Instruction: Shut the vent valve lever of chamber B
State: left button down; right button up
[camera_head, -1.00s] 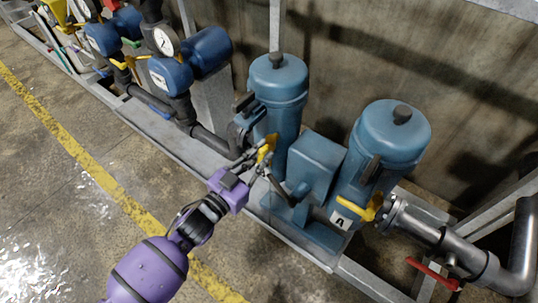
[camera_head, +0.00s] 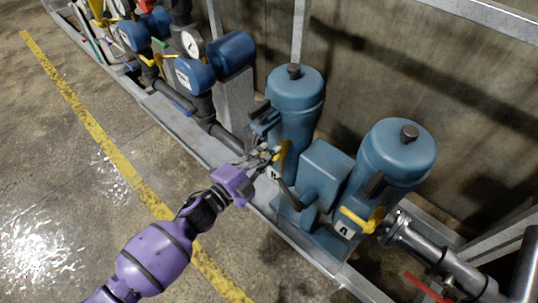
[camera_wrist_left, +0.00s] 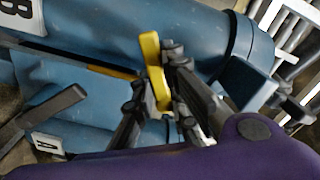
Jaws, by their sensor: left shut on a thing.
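The yellow vent valve lever (camera_head: 282,158) sits low on the front of chamber B (camera_head: 296,105), the left of two blue cylinders. My left gripper (camera_head: 270,156) is at this lever, its arm reaching in from the lower left. In the left wrist view the dark fingers (camera_wrist_left: 158,92) are shut on the yellow lever (camera_wrist_left: 152,60), whose upper end sticks out past them. A plate with a B (camera_wrist_left: 22,12) shows at the top left there. The lever's pivot is hidden behind the fingers. My right gripper is not in view.
Chamber A (camera_head: 398,158) stands to the right with its own yellow lever (camera_head: 356,220). A blue box (camera_head: 325,172) and a dark handle (camera_head: 289,195) lie between the chambers. A red handle (camera_head: 428,290) is at the lower right. The floor left of the frame is clear.

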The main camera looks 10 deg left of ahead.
pick_arm(q)
jog(key=m, duration=0.3)
jog(key=r+m, duration=0.1)
jog(key=m, duration=0.1)
jog(key=shift+a+m, duration=0.1)
jog(key=shift+m, duration=0.3)
dwell(0.4)
jog(key=c, duration=1.7)
grip_release()
jog(key=shift+r, duration=0.1)
jog(key=shift+c, duration=0.2)
jog(key=shift+a, duration=0.1)
jog(key=v, duration=1.1)
jog(key=shift+s+a, duration=0.2)
jog(key=shift+s, duration=0.15)
